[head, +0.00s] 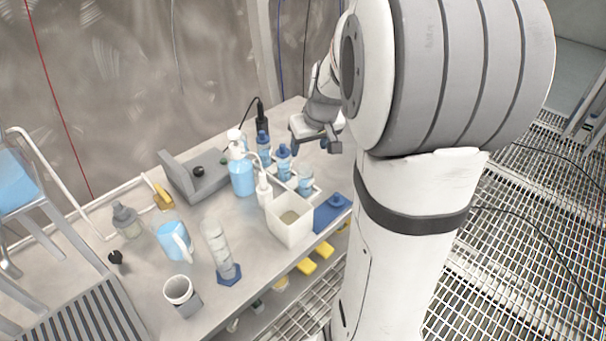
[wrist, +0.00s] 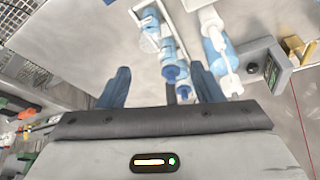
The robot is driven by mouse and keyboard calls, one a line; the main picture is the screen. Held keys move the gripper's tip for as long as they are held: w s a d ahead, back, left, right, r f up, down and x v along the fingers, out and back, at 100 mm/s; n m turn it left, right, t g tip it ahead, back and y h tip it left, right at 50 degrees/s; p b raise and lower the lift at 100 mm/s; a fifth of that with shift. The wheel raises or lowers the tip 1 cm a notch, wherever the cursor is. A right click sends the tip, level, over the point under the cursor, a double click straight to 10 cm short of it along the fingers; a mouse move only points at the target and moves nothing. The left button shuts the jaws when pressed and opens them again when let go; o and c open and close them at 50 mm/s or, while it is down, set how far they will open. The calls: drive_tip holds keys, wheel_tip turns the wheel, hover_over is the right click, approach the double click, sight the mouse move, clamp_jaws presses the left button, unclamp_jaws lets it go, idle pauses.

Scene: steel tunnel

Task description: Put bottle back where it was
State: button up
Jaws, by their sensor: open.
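Several blue-capped bottles stand upright in a white rack on the bench: one at the back (head: 263,148), one in the middle (head: 284,162) and one at the front (head: 305,182). I cannot tell which is the task's bottle. My gripper (head: 316,147) is open and empty, to the right of the rack in the head view. In the wrist view, my two blue fingertips (wrist: 161,84) are spread apart, with the bottles (wrist: 170,58) in the rack (wrist: 158,12) seen beyond and between them. No bottle is between the fingers as far as I can see.
A blue pump bottle (head: 242,177), a white box (head: 291,221), a blue tray (head: 333,212), a blue pitcher (head: 172,241), a glass cylinder (head: 217,246) and a white cup (head: 181,292) crowd the bench. A grey stand (head: 195,178) is behind. The bench's front edge borders grating.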

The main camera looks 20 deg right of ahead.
drive_tip(key=s+a+r, duration=0.1)
drive_tip(key=s+a, duration=0.6)
drive_tip(key=s, duration=0.3)
drive_tip(key=s+a+r+g, duration=0.1)
drive_tip(key=s+a, duration=0.5)
drive_tip(key=s, duration=0.3)
drive_tip(key=shift+s+a+g, duration=0.3)
drive_tip(key=shift+s+a, duration=0.05)
drive_tip(key=shift+a, duration=0.05)
